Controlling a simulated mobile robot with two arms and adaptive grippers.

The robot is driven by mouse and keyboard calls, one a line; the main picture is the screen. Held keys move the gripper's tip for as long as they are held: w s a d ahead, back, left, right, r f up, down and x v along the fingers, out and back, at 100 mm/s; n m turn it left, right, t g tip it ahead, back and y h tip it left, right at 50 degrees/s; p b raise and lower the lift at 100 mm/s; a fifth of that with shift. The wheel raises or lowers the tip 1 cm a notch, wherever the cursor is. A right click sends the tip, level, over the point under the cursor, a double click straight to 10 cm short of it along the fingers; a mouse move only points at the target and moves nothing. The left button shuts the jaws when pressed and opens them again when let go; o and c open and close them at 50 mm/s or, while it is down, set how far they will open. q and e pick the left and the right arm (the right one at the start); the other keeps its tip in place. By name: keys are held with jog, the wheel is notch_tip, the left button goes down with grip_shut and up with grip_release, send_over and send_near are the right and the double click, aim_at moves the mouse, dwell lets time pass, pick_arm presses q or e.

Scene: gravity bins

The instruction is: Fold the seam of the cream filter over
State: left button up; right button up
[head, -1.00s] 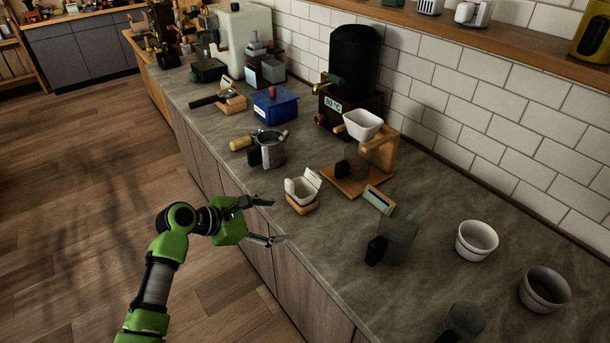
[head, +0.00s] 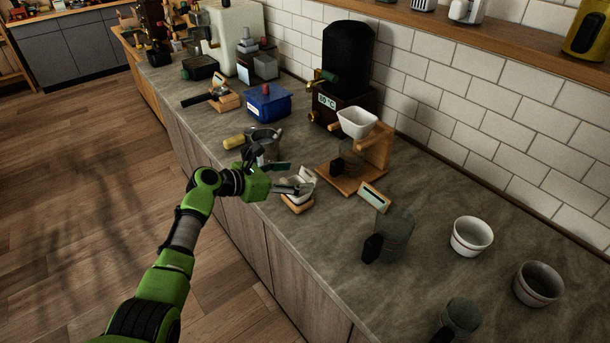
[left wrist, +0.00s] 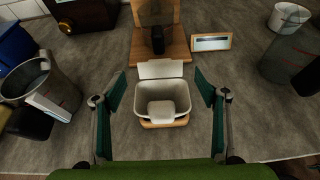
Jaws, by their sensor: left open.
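The cream filter (head: 305,179) sits on a small wooden base (head: 298,206) near the counter's front edge. In the left wrist view, the cream filter (left wrist: 178,92) is an open, rounded box shape. A pale flap (left wrist: 160,68) stands out at its far side, and a second pale piece (left wrist: 161,111) shows at its near side. My left gripper (head: 290,178) is open at the filter. In the wrist view its fingers (left wrist: 160,90) are on either side of the filter, apart from it. In the head view the gripper partly hides the filter. My right gripper is not in view.
A white dripper (head: 358,122) stands on a wooden stand (head: 374,155) behind the filter, with a small display (head: 374,197) beside it. A metal pitcher (head: 262,142) stands to the left. A glass jug (head: 396,230) and white cups (head: 472,236) are to the right.

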aim_at(308, 175)
pick_arm(q)
jog(key=shift+b+x, duration=0.3)
jog(key=shift+x, duration=1.8)
jog(key=c, duration=1.1)
